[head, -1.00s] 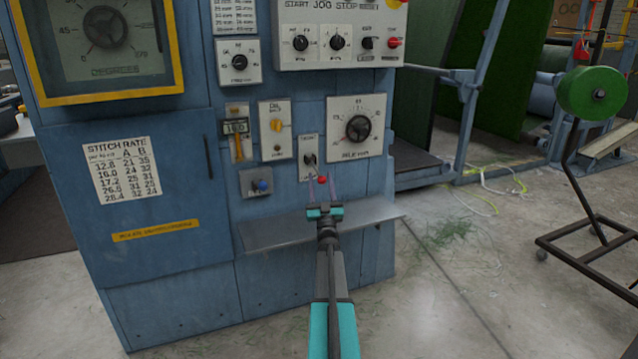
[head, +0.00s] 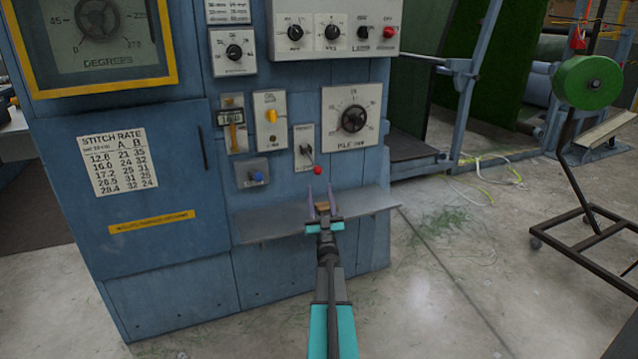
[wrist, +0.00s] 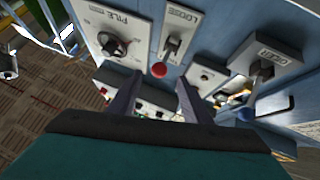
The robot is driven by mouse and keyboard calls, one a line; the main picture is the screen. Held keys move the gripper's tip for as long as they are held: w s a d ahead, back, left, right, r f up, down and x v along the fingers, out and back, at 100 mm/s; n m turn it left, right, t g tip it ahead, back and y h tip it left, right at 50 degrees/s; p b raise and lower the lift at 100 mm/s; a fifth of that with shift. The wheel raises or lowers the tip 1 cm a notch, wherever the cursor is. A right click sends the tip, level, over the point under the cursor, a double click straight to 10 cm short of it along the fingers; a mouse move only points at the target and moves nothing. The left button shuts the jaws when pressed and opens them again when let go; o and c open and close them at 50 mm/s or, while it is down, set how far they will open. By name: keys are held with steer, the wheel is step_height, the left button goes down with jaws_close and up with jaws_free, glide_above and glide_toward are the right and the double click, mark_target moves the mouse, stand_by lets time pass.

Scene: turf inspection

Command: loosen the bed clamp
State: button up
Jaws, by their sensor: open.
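A small light plate (head: 304,140) on the blue cabinet carries a dark lever with a red ball (head: 318,170) at its lower end. In the wrist view the plate (wrist: 186,22) reads "LOOSE", and the red ball (wrist: 159,69) shows between the fingertips. I take this lever for the bed clamp; no clamp name is readable. My gripper (head: 321,188) is open, just below the ball in the head view. In the wrist view its two fingers (wrist: 159,78) stand apart with nothing gripped. How far the ball lies beyond the tips is unclear.
A metal shelf (head: 270,222) juts out below the controls. A wheeled stand with a green reel (head: 588,83) is at far right.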

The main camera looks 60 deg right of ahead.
steer(key=shift+v, duration=2.45)
steer(key=shift+w, duration=0.15)
steer(key=shift+f+m, duration=0.1)
steer(key=shift+m, duration=0.2)
steer(key=c, duration=1.1)
steer(key=shift+w+f+m+y, duration=0.3)
steer(key=shift+w+f+y, duration=0.05)
steer(key=shift+w+y, duration=0.05)
jaws_close()
steer(key=s+d+r+y+p, duration=0.1)
steer(key=s+r+y+p, duration=0.1)
steer(key=r, duration=0.4)
steer(key=s+r+n+y+p, duration=0.1)
steer(key=s+r+y+p, duration=0.1)
steer(key=r, duration=0.5)
steer(key=shift+s+d+y, duration=0.25)
steer(key=shift+d+y, duration=0.15)
steer(key=shift+y, duration=0.3)
steer(key=shift+r, duration=0.1)
